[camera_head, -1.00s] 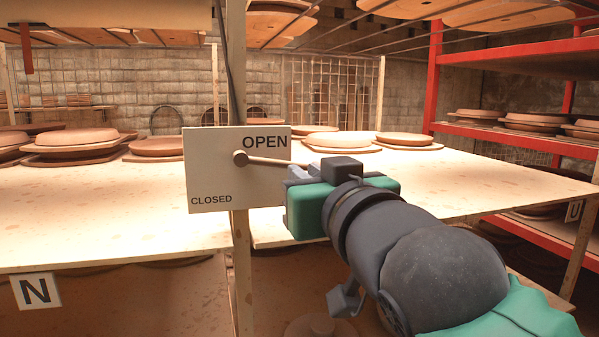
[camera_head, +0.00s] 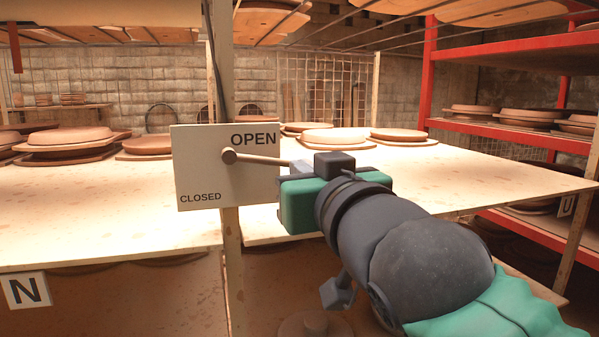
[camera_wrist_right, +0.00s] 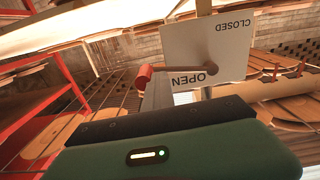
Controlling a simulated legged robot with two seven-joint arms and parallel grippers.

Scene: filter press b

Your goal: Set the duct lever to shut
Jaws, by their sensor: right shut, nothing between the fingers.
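The duct lever (camera_head: 258,158) is a thin rod on a round pivot at the middle of a white sign plate (camera_head: 200,180). The plate reads OPEN at upper right and CLOSED at lower left. The lever points right, just below OPEN. In the right wrist view the lever (camera_wrist_right: 180,67) ends in a red knob (camera_wrist_right: 144,76). My right gripper (camera_head: 299,168) is at the lever's outer end, shut with nothing held; it hides that end in the head view. Whether it touches the lever I cannot tell. My left gripper is not in view.
The plate is on a pale post (camera_head: 232,260) in front of a wide pale table (camera_head: 90,210) bearing round clay plates (camera_head: 336,136). A red rack (camera_head: 430,75) with more plates stands at the right. A sign N (camera_head: 26,291) hangs at lower left.

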